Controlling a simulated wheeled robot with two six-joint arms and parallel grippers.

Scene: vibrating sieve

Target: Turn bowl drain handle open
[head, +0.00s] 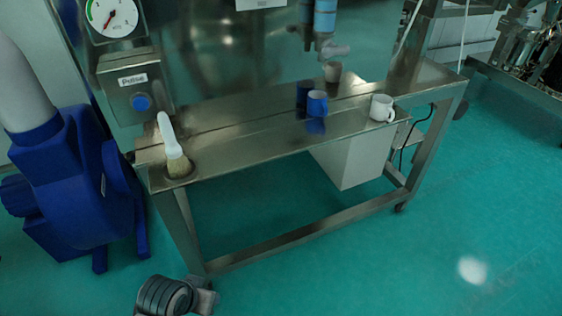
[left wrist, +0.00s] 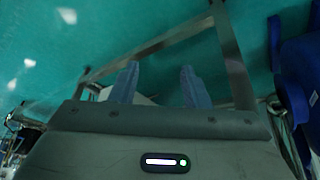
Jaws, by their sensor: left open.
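The drain pipe (head: 319,18) with blue bands hangs at the top of the head view, in front of the steel panel. A grey drain handle (head: 336,51) sticks out to the right at its lower end. My left gripper shows in the left wrist view (left wrist: 158,72). Its two fingers are apart with nothing between them, over the floor and the table's lower frame. A grey part of my arm shows at the bottom of the head view, well below and left of the handle. The drain handle cannot be made out in the left wrist view. My right gripper is not in view.
A steel table (head: 240,143) bears a brush (head: 175,157), a blue mug (head: 317,103) and a white mug (head: 382,108). A control box (head: 135,88) and gauge (head: 111,15) are at upper left. A blue machine (head: 78,175) stands left. The front floor is clear.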

